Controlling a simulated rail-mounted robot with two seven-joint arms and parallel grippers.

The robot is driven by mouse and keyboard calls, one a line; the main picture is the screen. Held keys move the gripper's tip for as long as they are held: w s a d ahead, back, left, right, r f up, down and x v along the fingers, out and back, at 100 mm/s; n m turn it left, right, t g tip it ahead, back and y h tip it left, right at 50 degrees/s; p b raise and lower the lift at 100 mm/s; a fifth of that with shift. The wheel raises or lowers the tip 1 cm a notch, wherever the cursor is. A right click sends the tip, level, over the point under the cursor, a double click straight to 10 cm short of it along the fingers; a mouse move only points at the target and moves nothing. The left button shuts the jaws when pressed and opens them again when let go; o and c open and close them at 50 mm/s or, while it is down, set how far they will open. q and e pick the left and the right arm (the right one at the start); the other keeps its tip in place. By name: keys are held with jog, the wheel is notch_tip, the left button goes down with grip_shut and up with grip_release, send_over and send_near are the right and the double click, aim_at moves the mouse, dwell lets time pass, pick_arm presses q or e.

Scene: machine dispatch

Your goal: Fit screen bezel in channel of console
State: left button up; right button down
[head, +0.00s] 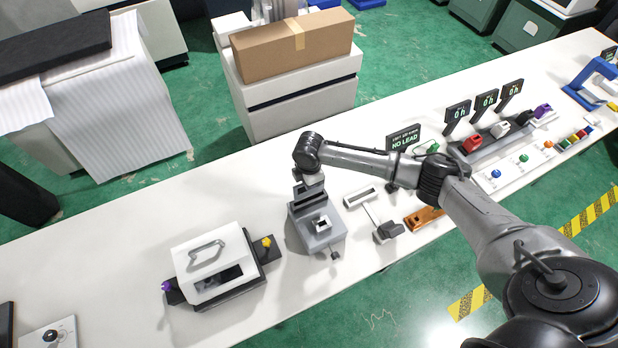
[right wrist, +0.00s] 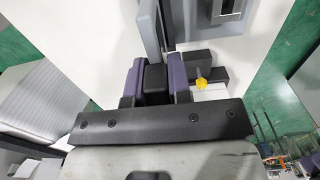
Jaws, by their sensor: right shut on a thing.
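My right gripper (head: 309,183) is over the back of a grey console (head: 322,240) on the white bench. In the right wrist view its purple-padded jaws (right wrist: 153,85) are shut on a black block (right wrist: 153,77). A grey plate, which may be the screen bezel (right wrist: 149,32), shows just beyond the block; where it joins the block or the console is unclear. The console has a small pale frame with a dark opening on its front. Whether the plate is in a channel cannot be told. My left gripper is not in view.
A white unit (head: 207,258) with a handle and purple and yellow knobs stands left of the console. A white slotted piece (head: 362,195) and orange part (head: 424,217) lie to the right. A NO LEAD sign (head: 405,141) and displays stand behind my arm. The bench's left part is mostly clear.

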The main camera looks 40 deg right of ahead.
jog(key=shift+f+b, duration=0.55)
jog(key=shift+f, duration=0.8)
jog(key=shift+p, duration=0.3)
jog(key=shift+p, duration=0.4)
dwell(0.6)
dwell(0.5)
jog(key=shift+f, duration=0.6)
dwell(0.3)
jog(key=shift+f+b, duration=0.7)
jog(key=shift+f, duration=0.3)
jog(key=shift+f, duration=0.5)
